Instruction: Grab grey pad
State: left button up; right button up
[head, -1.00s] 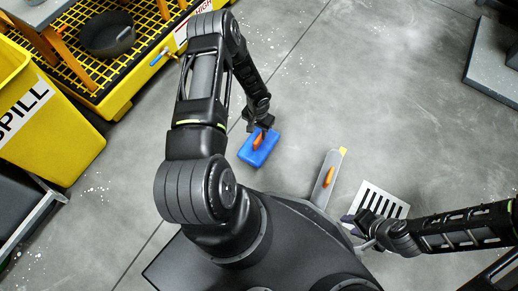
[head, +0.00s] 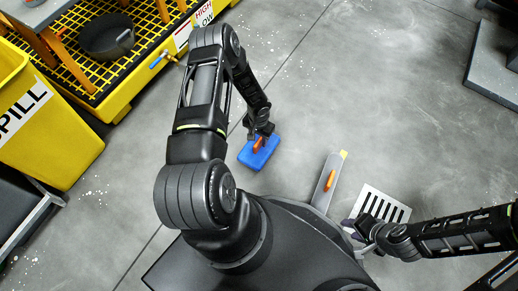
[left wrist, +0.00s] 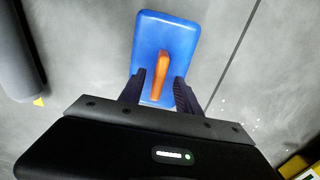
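A long grey pad (head: 321,194) with an orange handle (head: 330,180) and a yellow tip lies on the floor by the front edge of my base. A blue pad (head: 252,160) with an orange handle lies on the floor to its left; it also shows in the left wrist view (left wrist: 172,35). My left gripper (head: 259,138) is at the blue pad. In the left wrist view its fingers (left wrist: 158,88) are apart, one on each side of the orange handle, with gaps visible. My right gripper (head: 350,230) is low at right, beside a slotted plate; its fingers are too small to judge.
The white slotted plate (head: 400,214) lies right of the grey pad, partly behind my right arm. A yellow spill bin (head: 75,150) and a yellow grated pallet (head: 125,95) with a black pail (head: 107,38) stand at left. The floor ahead is clear.

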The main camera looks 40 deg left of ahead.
aim_at(259, 146)
pick_arm(q)
notch_tip(259, 146, down, 4)
jog(key=shift+d+f+b, duration=0.1)
jog(key=shift+f+b, duration=0.05)
jog(key=shift+b, duration=0.65)
grip_shut()
dwell(1.2)
